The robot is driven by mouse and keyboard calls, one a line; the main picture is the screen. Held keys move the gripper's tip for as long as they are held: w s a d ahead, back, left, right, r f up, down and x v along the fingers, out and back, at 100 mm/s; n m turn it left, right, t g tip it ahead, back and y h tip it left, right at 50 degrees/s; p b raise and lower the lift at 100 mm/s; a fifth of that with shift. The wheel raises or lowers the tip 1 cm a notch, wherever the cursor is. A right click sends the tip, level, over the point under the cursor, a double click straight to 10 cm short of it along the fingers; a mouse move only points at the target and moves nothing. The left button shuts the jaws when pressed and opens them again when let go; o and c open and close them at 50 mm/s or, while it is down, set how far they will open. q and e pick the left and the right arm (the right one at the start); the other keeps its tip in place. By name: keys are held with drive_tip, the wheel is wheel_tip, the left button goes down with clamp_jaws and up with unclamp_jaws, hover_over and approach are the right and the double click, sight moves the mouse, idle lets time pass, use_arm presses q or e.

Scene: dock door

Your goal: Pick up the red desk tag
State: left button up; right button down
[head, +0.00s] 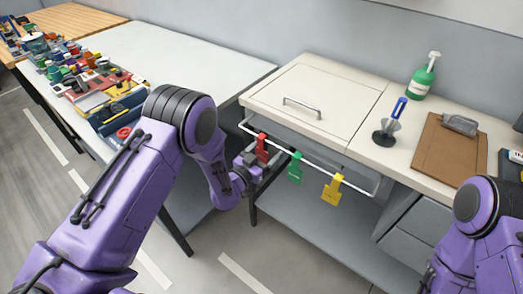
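The red desk tag (262,147) hangs on a white rail (310,160) at the front of the cream desk, left of a green tag (295,167) and a yellow tag (332,188). My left gripper (268,166) is at the red tag, with its dark fingers over or just in front of the tag's lower part. The fingers and wrist hide that lower part. I cannot tell whether the fingers are apart or closed on it. My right arm shows at the lower right, but its gripper is not visible.
A white table (170,60) at the left carries many small items.

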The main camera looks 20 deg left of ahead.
use_arm(q)
drive_tip(key=c, duration=0.9)
